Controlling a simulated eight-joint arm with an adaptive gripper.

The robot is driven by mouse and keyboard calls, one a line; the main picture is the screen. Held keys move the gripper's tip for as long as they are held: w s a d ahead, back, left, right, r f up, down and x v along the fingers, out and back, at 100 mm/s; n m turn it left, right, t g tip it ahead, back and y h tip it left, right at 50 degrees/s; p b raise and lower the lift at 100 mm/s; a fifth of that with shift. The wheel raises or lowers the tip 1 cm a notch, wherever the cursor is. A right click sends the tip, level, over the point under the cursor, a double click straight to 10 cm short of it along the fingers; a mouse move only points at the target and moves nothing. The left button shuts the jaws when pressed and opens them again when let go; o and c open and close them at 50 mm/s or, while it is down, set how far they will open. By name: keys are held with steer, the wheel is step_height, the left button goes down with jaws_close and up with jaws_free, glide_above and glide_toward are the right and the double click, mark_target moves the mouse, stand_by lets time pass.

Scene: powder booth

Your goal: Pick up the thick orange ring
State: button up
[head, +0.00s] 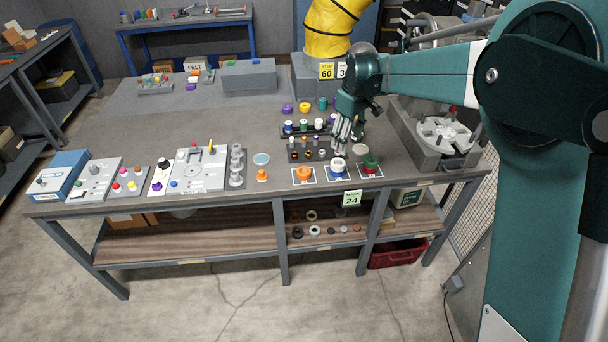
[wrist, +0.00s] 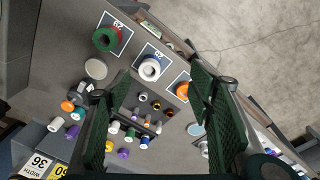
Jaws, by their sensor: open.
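An orange ring (head: 304,173) sits on the leftmost of three dark, white-edged cards at the bench's front edge. In the wrist view it (wrist: 182,91) shows just left of the right finger, which partly hides its card. A yellow-orange ring-like piece (head: 305,107) lies farther back, near the yellow arm's base. I cannot tell the thickness of either piece for sure. My gripper (head: 341,142) is open and empty above the bench, behind the white ring. In the wrist view my gripper's fingers (wrist: 160,80) are spread wide, with nothing between them.
A white ring with blue (head: 338,166) and a green-and-red piece (head: 371,163) sit on the other cards. Racks of small parts (head: 306,150) stand behind them. A grey fixture plate (head: 198,170) is at left, a round-topped machine (head: 440,132) at right.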

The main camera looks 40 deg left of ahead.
mark_target(303, 170)
steer(key=s+a+f+n+g, duration=0.1)
steer(key=s+a+f+n, duration=0.2)
steer(key=a+f, duration=1)
steer(key=s+a, duration=0.2)
steer(key=a, duration=0.1)
steer(key=shift+h, duration=0.4)
steer(key=shift+f, duration=1.3)
steer(key=shift+w+f, duration=0.1)
steer(key=shift+f, duration=2.5)
steer(key=c, duration=1.1)
